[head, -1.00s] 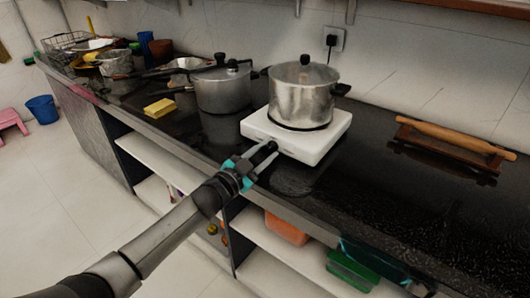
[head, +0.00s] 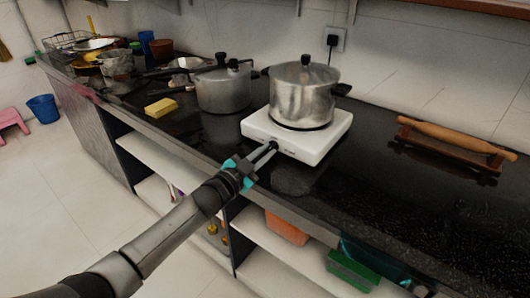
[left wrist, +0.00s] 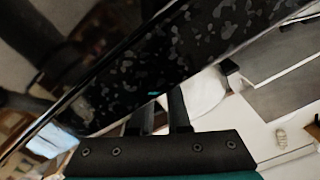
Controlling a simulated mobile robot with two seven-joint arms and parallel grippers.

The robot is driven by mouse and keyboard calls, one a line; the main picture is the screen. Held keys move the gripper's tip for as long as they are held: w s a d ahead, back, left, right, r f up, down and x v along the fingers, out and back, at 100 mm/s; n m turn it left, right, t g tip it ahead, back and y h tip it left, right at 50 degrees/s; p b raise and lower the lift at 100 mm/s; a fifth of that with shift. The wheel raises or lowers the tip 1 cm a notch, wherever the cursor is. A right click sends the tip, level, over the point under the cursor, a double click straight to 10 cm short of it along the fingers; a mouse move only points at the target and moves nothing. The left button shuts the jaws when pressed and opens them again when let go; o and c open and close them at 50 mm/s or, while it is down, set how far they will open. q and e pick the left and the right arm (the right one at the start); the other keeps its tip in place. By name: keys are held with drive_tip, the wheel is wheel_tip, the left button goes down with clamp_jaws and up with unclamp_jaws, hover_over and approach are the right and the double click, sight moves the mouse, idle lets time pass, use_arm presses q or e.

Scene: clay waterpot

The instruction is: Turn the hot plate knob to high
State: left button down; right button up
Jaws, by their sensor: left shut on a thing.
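The white hot plate (head: 318,153) sits on the black counter, with a lidded steel pot (head: 302,97) on top. My left gripper (head: 271,147) reaches its front face from the lower left. Its two fingers are close together at the knob's place on that face. The fingers are shut on the knob, which is mostly hidden between them, so its setting cannot be read. In the left wrist view, the gripper fingers (left wrist: 163,110) show near the speckled counter edge. My right gripper is not in view.
A second lidded pot (head: 223,89) and a yellow sponge (head: 160,108) stand to the left on the black counter (head: 375,180). A rolling pin (head: 455,137) lies on a wooden stand at the right. Open shelves (head: 285,258) are below the counter edge.

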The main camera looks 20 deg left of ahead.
use_arm(q)
drive_tip(key=m, duration=1)
drive_tip(key=shift+m, duration=0.8)
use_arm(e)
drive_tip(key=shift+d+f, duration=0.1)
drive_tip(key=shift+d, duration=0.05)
use_arm(q)
drive_tip(key=c, duration=0.9)
unclamp_jaws()
drive_tip(key=shift+f, duration=0.1)
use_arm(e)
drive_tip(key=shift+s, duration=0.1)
